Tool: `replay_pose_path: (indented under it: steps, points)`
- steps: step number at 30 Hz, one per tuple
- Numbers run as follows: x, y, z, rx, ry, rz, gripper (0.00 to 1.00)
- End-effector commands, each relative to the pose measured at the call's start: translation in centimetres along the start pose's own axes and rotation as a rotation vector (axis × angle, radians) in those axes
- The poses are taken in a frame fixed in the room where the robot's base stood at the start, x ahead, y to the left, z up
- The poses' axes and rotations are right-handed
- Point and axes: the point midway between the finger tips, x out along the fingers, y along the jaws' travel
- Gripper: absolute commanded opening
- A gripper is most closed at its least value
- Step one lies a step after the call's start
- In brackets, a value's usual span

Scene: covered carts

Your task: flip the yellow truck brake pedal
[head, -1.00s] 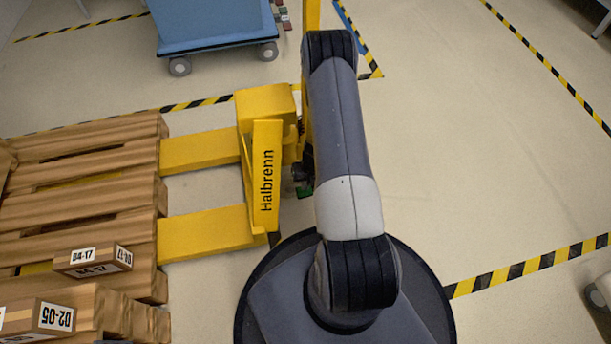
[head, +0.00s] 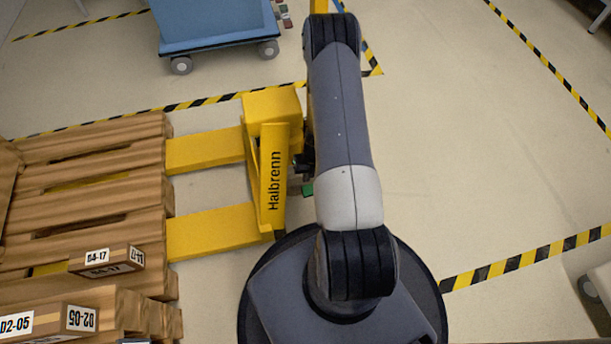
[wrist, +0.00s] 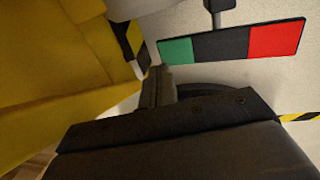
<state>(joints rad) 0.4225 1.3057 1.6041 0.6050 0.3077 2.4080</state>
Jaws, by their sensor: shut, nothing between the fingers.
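The yellow pallet truck (head: 272,165), marked "Halbrenn", stands left of my arm with its forks in the wooden pallets. Its brake pedal is a flat bar with a green end, black middle and red end; it shows in the wrist view (wrist: 222,46), on a short dark stem. In the head view only its green end (head: 308,189) shows beside my arm; the rest is hidden. My gripper (wrist: 158,72) is shut and empty, its fingertips close to the green end. I cannot tell whether they touch it. The truck's yellow body (wrist: 55,75) is at left in the wrist view.
Wooden pallets (head: 90,190) with small labelled blocks (head: 108,262) stand at the left. A blue wheeled cart (head: 212,22) is at the back. Yellow-black floor tape (head: 525,257) crosses the floor. The floor right of my arm is mostly clear.

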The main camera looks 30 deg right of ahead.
Motion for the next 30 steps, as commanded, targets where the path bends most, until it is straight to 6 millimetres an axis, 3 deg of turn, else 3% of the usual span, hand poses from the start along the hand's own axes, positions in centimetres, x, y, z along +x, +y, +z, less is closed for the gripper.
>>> replay_pose_path:
  steps: [1, 3, 12, 25, 30]
  points:
    - [-2.0, 0.6, 0.1, -0.002, -0.003, -0.001, 0.0]
    - [-3.5, 1.1, 0.1, -0.002, -0.002, 0.0, 0.0]
    - [-7.3, 2.6, 0.1, 0.0, -0.001, 0.0, 0.0]
    - [-7.6, 2.8, 0.0, 0.001, 0.0, 0.0, 0.0]
    - [-6.7, 2.5, 0.0, 0.001, 0.001, 0.0, 0.0]
